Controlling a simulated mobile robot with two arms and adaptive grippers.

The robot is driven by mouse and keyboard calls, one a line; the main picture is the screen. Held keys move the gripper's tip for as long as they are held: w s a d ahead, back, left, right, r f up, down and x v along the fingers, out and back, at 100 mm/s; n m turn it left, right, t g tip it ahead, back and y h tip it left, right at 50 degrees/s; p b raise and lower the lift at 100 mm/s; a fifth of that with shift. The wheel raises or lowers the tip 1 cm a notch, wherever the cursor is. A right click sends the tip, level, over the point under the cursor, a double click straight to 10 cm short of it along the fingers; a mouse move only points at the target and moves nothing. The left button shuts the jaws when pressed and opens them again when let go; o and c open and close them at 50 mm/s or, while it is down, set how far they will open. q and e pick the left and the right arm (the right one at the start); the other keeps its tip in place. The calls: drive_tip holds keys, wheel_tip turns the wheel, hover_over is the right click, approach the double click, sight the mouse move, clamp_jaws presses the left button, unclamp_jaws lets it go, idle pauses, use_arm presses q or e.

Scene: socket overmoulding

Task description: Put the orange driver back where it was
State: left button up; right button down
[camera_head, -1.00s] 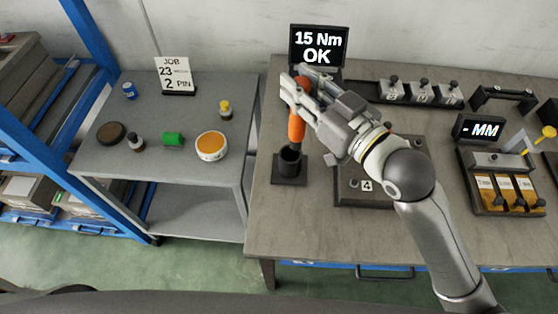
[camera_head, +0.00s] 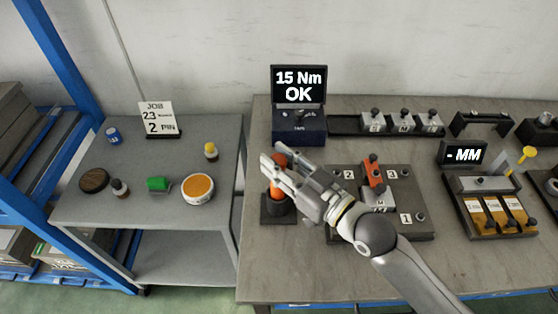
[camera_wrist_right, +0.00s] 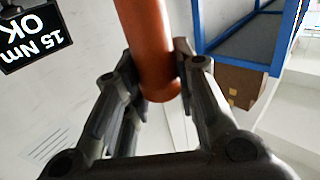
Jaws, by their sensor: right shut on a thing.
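The orange driver (camera_head: 277,192) is held upright in my right gripper (camera_head: 276,175), whose fingers close around its handle. In the right wrist view the driver's handle (camera_wrist_right: 148,45) sits between the fingers (camera_wrist_right: 155,85). The driver is over the black holder (camera_head: 278,210) on the left part of the workbench, and its lower part meets the holder's mouth. The fingers hide part of the driver, and I cannot tell how deep it sits. My left gripper is not in view.
Behind the holder a screen (camera_head: 298,85) reads "15 Nm OK". Right of the gripper lies a numbered fixture plate (camera_head: 408,205) with a red-orange clamp (camera_head: 374,174). A grey side table (camera_head: 118,207) with several small items stands at left.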

drive_tip(key=shift+f, duration=0.1)
drive_tip(key=c, duration=1.2)
unclamp_jaws()
drive_tip(key=shift+o, duration=0.2)
drive_tip(key=b+v, duration=0.2)
drive_tip(key=v, duration=1)
drive_tip(key=shift+r, duration=0.2)
